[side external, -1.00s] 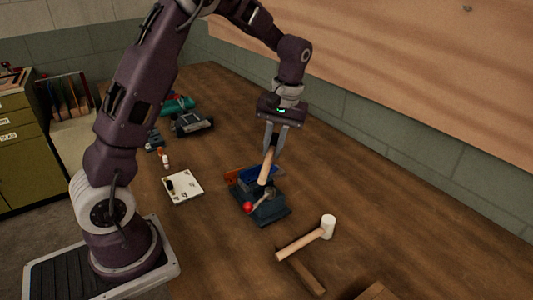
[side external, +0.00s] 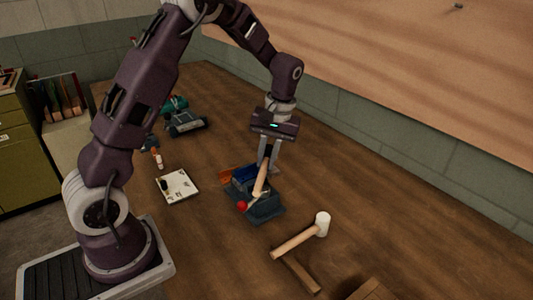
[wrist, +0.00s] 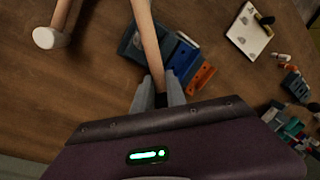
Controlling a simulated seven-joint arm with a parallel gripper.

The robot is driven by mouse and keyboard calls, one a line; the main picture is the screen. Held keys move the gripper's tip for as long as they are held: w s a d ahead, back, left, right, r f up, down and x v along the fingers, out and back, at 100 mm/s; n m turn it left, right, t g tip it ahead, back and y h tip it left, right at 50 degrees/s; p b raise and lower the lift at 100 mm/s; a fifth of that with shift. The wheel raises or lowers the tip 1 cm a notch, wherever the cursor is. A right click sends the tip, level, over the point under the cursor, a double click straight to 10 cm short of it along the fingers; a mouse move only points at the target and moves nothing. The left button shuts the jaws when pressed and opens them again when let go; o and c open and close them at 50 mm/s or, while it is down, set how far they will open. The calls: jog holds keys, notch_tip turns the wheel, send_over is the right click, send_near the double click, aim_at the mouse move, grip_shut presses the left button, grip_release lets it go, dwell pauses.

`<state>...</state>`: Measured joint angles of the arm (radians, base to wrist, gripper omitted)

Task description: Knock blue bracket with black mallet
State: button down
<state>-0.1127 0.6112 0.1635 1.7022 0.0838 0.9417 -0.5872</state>
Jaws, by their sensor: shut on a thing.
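My gripper (side external: 269,163) is shut on the wooden handle (side external: 261,178) of a mallet, just above the vise. In the wrist view my gripper (wrist: 160,92) holds this handle (wrist: 148,35), which runs out of the top edge. The mallet's head cannot be made out in either view. The blue bracket (side external: 244,173) is at the dark blue-grey vise (side external: 268,211), partly hidden behind the handle. In the wrist view the blue bracket (wrist: 183,58) lies just right of the handle. I cannot tell whether the mallet touches it.
An orange piece (wrist: 203,78) is beside the blue bracket. A white-headed mallet (side external: 322,224) lies right of the vise near a wooden block (side external: 299,275). A white plate (side external: 177,186) lies to the left. Tools stand farther back.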

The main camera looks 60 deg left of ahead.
jog(key=shift+f, duration=0.25)
jog(key=shift+r, duration=2.9)
jog(key=shift+r, duration=0.1)
jog(key=shift+r, duration=2.45)
jog(key=shift+d, duration=0.1)
